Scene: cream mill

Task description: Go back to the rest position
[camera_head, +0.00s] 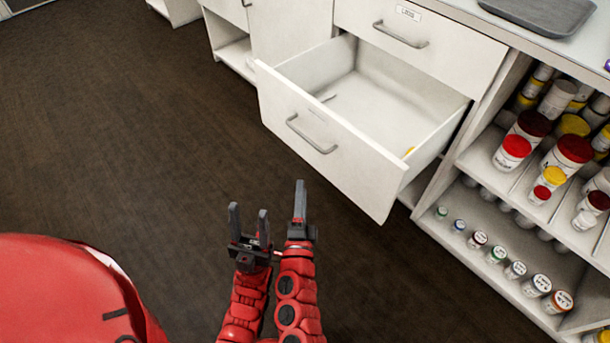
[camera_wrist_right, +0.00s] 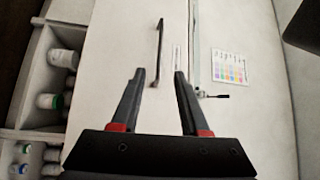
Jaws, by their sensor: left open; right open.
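My left gripper (camera_head: 248,209) is open and empty, in front of the pulled-out drawer in the head view. My right gripper (camera_head: 300,184) is beside it to the right, seen nearly edge-on there. In the right wrist view its two fingers (camera_wrist_right: 160,73) stand apart with nothing held between them. Both grippers appear clear of the white drawer (camera_head: 330,150), whose grey handle (camera_head: 310,135) is free. The handle also shows in the right wrist view (camera_wrist_right: 158,50), beyond the fingertips.
The drawer stands open with a small thin item (camera_head: 328,98) inside. A card with coloured squares (camera_wrist_right: 229,66) shows in the right wrist view. Shelves of jars (camera_head: 515,148) are at the right. A grey tray (camera_head: 540,12) is on the counter. The dark floor (camera_head: 130,130) at left is clear.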

